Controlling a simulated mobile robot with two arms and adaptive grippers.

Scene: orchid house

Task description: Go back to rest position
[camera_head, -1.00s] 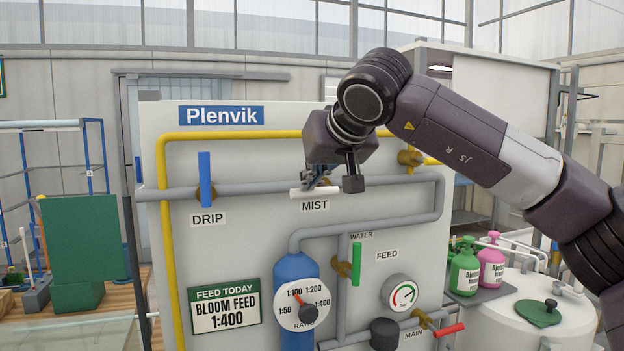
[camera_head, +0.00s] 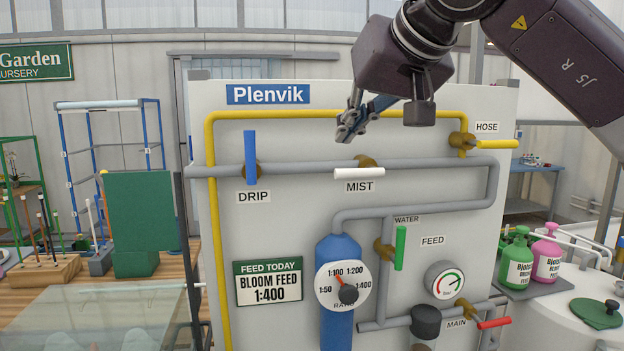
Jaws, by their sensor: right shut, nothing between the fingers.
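My right gripper (camera_head: 383,122) comes in from the upper right in the head view. It is shut and empty, in front of the upper part of the Plenvik panel (camera_head: 300,215) and above the white MIST handle (camera_head: 358,173). It looks clear of the handle, which lies level along the grey pipe. My left gripper is out of view.
The panel also bears an upright blue DRIP handle (camera_head: 250,158), a yellow HOSE handle (camera_head: 497,144), a green WATER handle (camera_head: 400,248) and a red MAIN handle (camera_head: 494,323). Green and pink bottles (camera_head: 547,258) stand at right. A wooden bench (camera_head: 60,305) is at left.

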